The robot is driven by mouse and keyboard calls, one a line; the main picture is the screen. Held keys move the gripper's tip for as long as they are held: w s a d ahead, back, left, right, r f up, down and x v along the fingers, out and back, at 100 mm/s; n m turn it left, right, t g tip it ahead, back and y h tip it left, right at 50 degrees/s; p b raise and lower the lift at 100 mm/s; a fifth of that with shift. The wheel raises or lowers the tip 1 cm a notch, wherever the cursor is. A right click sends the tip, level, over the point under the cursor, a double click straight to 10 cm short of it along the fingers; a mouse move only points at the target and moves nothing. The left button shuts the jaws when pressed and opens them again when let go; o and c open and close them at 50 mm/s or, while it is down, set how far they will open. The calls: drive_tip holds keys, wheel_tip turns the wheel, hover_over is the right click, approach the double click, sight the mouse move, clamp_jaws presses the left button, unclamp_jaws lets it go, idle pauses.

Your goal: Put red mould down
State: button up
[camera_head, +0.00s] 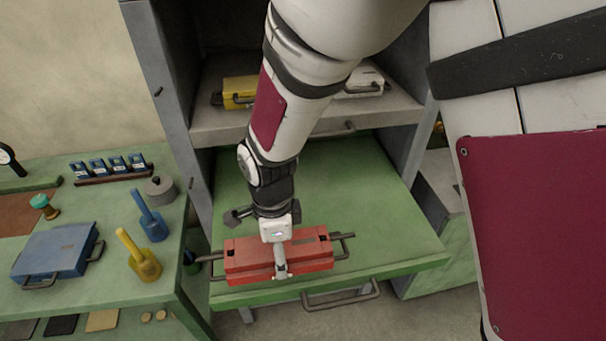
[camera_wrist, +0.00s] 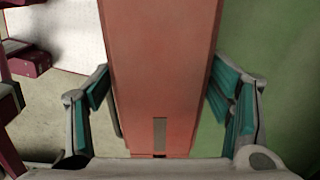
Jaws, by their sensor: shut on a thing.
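The red mould (camera_head: 305,257) is a long red block with a dark bar handle at each end. In the head view it is at the front part of the pulled-out green drawer (camera_head: 400,245); I cannot tell whether it touches the surface. My gripper (camera_head: 280,262) comes down over the middle of the mould and is shut on it. In the wrist view the mould (camera_wrist: 160,75) fills the middle, with the teal-padded fingers of my gripper (camera_wrist: 160,100) on both sides. The lower parts of the fingers are partly hidden.
A yellow mould (camera_head: 238,88) and a white mould (camera_head: 365,84) lie on the shelf above. The green bench (camera_head: 95,290) at left holds a blue mould (camera_head: 55,252), a yellow stamp (camera_head: 142,262) and a blue stamp (camera_head: 152,222). The drawer surface behind the red mould is clear.

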drive_tip(key=w+d, duration=0.3)
drive_tip(key=w, duration=0.1)
drive_tip(key=w+d, duration=0.3)
drive_tip(key=w+d+f, duration=0.1)
drive_tip(key=w+d, duration=0.2)
drive_tip(key=w, duration=0.1)
drive_tip(key=shift+w+d+p, duration=0.1)
drive_tip(key=shift+w+p, duration=0.2)
drive_tip(key=shift+p, duration=0.05)
drive_tip(key=shift+f+p, duration=0.35)
drive_tip(key=shift+f, duration=1.45)
drive_tip(key=shift+f, duration=0.15)
drive_tip(key=o, duration=2)
drive_tip(key=shift+f, duration=0.1)
drive_tip(key=shift+c, duration=0.2)
